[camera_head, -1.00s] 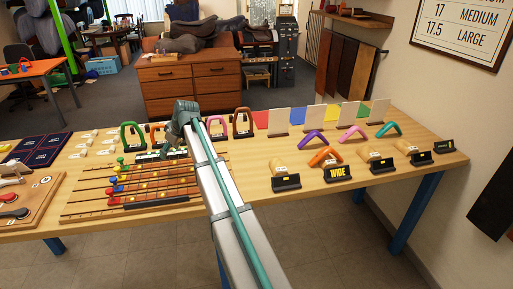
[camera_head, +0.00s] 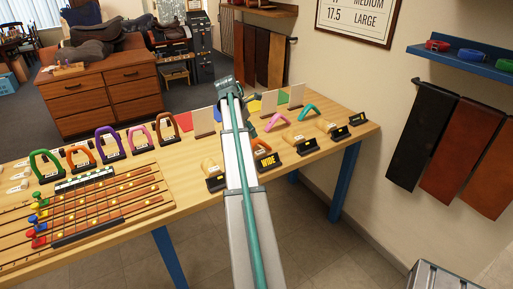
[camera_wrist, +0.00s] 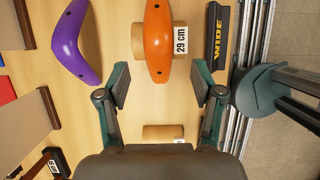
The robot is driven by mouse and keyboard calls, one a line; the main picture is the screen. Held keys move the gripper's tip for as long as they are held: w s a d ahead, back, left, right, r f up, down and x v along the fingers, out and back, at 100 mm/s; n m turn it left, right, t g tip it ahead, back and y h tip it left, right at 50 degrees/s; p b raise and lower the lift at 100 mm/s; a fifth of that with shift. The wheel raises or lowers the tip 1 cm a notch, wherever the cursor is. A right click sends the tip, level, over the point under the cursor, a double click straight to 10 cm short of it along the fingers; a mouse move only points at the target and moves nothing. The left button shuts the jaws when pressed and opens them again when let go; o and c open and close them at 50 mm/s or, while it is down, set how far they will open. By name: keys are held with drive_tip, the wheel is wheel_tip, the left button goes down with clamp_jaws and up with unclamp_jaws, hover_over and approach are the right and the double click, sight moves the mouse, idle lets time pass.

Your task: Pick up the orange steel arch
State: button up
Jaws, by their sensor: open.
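The orange steel arch (camera_wrist: 158,45) lies across a pale wooden block (camera_wrist: 138,40) with a "29 cm" label, in the upper middle of the wrist view. My gripper (camera_wrist: 160,79) is open and empty; its two fingers stand apart, and the arch's near end lies ahead of the gap between them. I see no contact with the arch. In the head view only a bit of this arch shows (camera_head: 261,143), beside my arm and behind the "WIDE" sign (camera_head: 267,161); my gripper is mostly hidden behind my arm there.
A purple arch (camera_wrist: 72,42) lies left of the orange one in the wrist view. The "WIDE" sign (camera_wrist: 220,38) stands close on its right. Pink (camera_head: 278,121) and teal (camera_head: 309,112) arches lie farther right. Another orange arch (camera_head: 81,154) stands in the left row.

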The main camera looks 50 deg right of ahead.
sight(256, 141)
drive_tip(key=shift+p+x, duration=1)
drive_tip(key=shift+x, duration=3.3)
drive_tip(key=shift+w+d+r, duration=0.1)
drive_tip(key=shift+d, duration=0.05)
clamp_jaws()
